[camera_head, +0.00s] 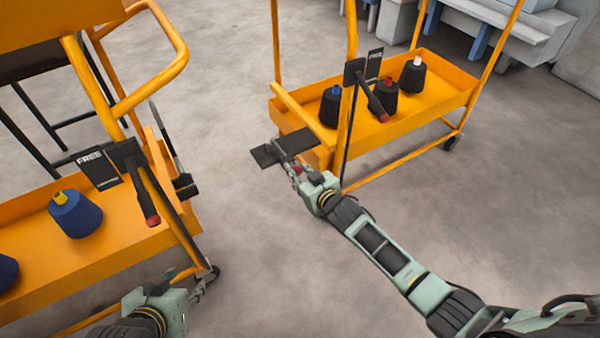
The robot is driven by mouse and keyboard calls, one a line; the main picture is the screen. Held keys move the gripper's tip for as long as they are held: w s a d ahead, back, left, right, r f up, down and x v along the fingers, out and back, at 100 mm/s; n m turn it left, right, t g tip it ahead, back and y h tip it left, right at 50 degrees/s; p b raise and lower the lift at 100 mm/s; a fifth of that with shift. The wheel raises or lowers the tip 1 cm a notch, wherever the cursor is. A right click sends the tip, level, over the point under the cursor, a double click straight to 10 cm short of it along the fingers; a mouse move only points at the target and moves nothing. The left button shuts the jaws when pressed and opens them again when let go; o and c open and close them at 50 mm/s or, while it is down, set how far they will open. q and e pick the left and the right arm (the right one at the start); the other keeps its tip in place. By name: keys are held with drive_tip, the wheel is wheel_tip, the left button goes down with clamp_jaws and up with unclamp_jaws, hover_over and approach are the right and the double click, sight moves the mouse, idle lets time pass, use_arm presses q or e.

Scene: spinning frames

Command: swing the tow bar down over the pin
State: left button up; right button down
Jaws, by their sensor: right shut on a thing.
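A dark flat bar (284,147), which looks like the tow bar, sticks out from the near left end of the right orange trolley (425,108). My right gripper (296,172) is at the bar's near side, shut on it. The bar's free end points left, across the gap toward the left orange trolley (110,254). A dark bracket (186,187) sits on the left trolley's facing end; I cannot make out the pin there. My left gripper (207,281) is low by the left trolley's near corner, its fingers too small to tell open or shut.
Each trolley has a post with a "FREE" sign and a red-tipped lever, left (152,218) and right (379,110). Grey machinery (520,35) stands at the back right. The floor between the trolleys is clear.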

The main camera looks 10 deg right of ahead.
drive_tip(key=shift+s+d+f+g, duration=0.15)
drive_tip(key=shift+s+f, duration=0.1)
drive_tip(key=shift+f, duration=0.3)
drive_tip(key=shift+s+f+g, duration=0.15)
drive_tip(key=shift+s+f, duration=0.05)
drive_tip(key=shift+f, duration=0.35)
drive_tip(key=c, duration=1.7)
unclamp_jaws()
drive_tip(key=shift+c, duration=0.2)
drive_tip(key=shift+o, duration=0.6)
drive_tip(key=shift+w+f, duration=0.1)
drive_tip(key=shift+w, duration=0.05)
drive_tip(key=v, duration=1.2)
drive_tip(key=shift+r, duration=0.25)
